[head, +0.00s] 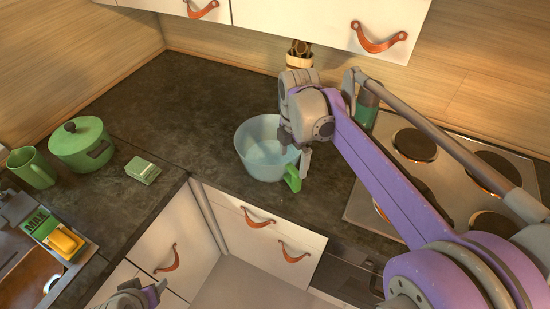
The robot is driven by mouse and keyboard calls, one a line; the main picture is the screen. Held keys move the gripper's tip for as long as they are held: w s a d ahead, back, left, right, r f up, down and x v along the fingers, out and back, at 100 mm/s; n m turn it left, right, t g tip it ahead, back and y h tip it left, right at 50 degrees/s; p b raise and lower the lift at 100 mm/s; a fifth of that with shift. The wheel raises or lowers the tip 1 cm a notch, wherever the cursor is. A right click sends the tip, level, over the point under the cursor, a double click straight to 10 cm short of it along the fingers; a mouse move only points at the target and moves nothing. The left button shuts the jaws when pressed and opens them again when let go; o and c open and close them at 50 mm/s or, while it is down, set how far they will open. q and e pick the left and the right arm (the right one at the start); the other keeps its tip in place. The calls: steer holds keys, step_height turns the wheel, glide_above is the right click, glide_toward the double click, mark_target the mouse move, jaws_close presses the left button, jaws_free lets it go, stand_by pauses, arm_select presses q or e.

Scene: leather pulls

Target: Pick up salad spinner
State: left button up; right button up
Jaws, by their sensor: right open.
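The salad spinner (256,158) appears to be the translucent pale blue bowl with a green handle (293,179). It stands upright on the dark counter near the inner corner. My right gripper (297,155) is open and points down at the bowl's right rim, just above the green handle. Its fingers partly cover that rim, and I cannot tell whether they touch it. My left gripper (152,293) shows only in part at the bottom edge, well away from the bowl, and its opening is unclear.
A stovetop (377,190) lies to the right. A green pot (80,148), a green mug (31,169) and a small green box (142,171) stand at left. A utensil holder (299,59) is at the back. Upper cabinets (290,16) overhang the counter. Counter left of the bowl is clear.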

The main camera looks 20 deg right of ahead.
mark_target(293, 169)
step_height(293, 169, down, 4)
steer(key=shift+s+f, duration=0.15)
steer(key=shift+f, duration=0.1)
steer(key=shift+c, duration=0.2)
jaws_close()
